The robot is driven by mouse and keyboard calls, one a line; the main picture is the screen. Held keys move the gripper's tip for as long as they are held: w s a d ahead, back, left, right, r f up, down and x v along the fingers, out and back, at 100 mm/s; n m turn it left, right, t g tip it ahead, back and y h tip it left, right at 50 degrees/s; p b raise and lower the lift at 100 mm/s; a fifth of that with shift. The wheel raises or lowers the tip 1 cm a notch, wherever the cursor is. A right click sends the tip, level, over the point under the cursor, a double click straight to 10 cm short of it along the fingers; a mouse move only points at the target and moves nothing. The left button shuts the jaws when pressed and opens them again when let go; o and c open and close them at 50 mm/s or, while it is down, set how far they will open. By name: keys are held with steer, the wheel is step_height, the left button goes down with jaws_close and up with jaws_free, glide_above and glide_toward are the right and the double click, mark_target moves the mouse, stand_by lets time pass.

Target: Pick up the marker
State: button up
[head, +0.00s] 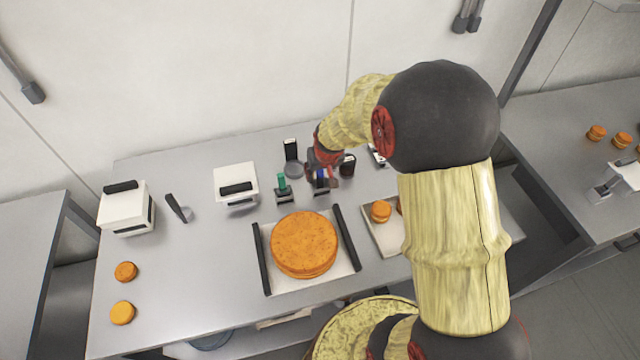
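A small upright thing with a blue top (320,176), which looks like a marker, stands in a dark holder toward the back middle of the table. A similar one with a green top (282,181) stands in another dark holder to its left. I cannot tell which is the task's marker. My gripper (327,172) is at the blue-topped one, pointing down and partly overlapping it in view. Its fingers are too small and too covered to show whether they are open or touching it.
A large orange round cake (304,244) lies on a white tray (273,284) with black handles in front. White boxes (127,205) (235,181) and a black elongated object (176,208) are at left. Small orange rounds (122,313) lie front left. A dark upright block (291,149) stands behind.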

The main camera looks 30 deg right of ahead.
steer(key=shift+c, duration=1.2)
jaws_close()
steer(key=shift+r, duration=0.1)
